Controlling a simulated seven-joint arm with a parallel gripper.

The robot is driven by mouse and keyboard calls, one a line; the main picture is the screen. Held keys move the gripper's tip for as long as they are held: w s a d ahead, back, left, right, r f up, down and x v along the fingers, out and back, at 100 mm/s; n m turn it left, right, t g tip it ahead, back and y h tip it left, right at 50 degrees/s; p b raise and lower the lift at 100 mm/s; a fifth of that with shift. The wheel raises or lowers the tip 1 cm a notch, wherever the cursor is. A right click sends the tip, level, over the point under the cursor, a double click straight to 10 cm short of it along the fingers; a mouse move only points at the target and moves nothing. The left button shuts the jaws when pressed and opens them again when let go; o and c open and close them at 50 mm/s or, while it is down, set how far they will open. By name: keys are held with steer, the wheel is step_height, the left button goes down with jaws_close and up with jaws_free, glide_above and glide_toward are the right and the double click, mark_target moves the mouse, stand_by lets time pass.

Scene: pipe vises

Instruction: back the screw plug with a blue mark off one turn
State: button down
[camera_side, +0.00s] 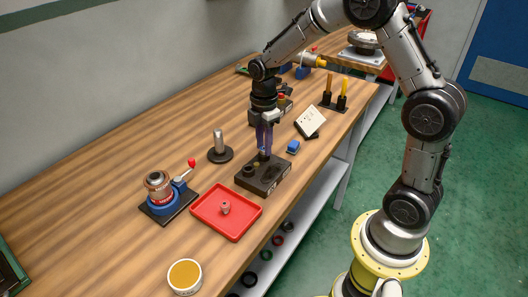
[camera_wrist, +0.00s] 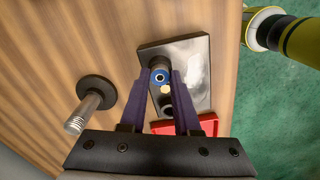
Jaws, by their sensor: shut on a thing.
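A dark block (camera_side: 270,181) stands on the wooden bench; it also shows in the wrist view (camera_wrist: 196,48). The screw plug with a blue mark (camera_wrist: 160,76) is a dark round plug with a blue ring on top, in the block. My gripper (camera_side: 263,153) points straight down over the block. In the wrist view its purple fingers (camera_wrist: 161,77) are shut on the blue-marked plug, one on each side. In the side view the fingers hide this plug. A plug with a pale yellow top (camera_wrist: 165,89) and a dark plug (camera_wrist: 167,104) sit in the same block, beside the held one.
Bare bench lies at the left.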

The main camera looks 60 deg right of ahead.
steer(key=n, duration=0.3)
steer(key=shift+n, duration=0.4)
steer(key=n, duration=0.3)
steer(key=shift+n, duration=0.4)
steer(key=n, duration=0.6)
steer(key=shift+n, duration=0.3)
steer(key=c, duration=0.7)
jaws_free()
